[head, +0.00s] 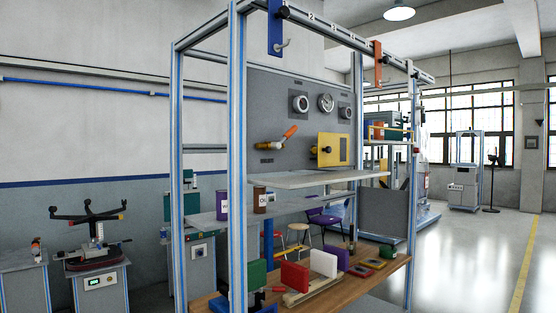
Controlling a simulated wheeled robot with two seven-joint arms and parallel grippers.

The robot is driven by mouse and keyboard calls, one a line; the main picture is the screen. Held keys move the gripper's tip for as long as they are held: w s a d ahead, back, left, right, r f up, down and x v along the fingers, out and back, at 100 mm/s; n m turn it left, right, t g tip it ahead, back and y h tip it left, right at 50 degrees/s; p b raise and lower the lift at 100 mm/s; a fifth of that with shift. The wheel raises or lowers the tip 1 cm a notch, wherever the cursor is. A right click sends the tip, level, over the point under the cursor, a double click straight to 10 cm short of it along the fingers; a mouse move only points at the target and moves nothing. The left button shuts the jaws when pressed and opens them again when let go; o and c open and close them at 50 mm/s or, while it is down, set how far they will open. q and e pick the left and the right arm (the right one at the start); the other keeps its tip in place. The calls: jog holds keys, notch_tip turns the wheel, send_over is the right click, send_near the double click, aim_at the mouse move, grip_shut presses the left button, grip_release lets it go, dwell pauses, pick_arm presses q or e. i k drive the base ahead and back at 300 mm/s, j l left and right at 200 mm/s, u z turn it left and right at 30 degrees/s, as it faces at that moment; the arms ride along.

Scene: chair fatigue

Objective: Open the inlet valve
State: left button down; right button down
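A brass valve (268,146) with an orange lever handle (290,132) is mounted on the grey panel (262,100) at the back of the aluminium frame. The lever slants up to the right from the valve body. A small label (267,161) is below it, too small to read. To its right, a yellow plate (340,146) carries a black knob and brass fitting (322,150). I cannot tell from a label which of these is the inlet valve. Neither of my grippers is in view.
Round gauges (325,103) sit above the valve. A light grey shelf (330,179) juts out below the panel. A frame post (237,150) stands left of the valve. Purple and brown cans (259,199) and a wooden bench (350,282) with coloured blocks are lower. Open floor (465,260) lies right.

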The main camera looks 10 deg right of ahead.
aim_at(287, 136)
jog(key=l+u, duration=0.7)
jog(key=k+l+u, duration=0.2)
jog(key=l+u, duration=0.15)
jog(key=l, duration=0.15)
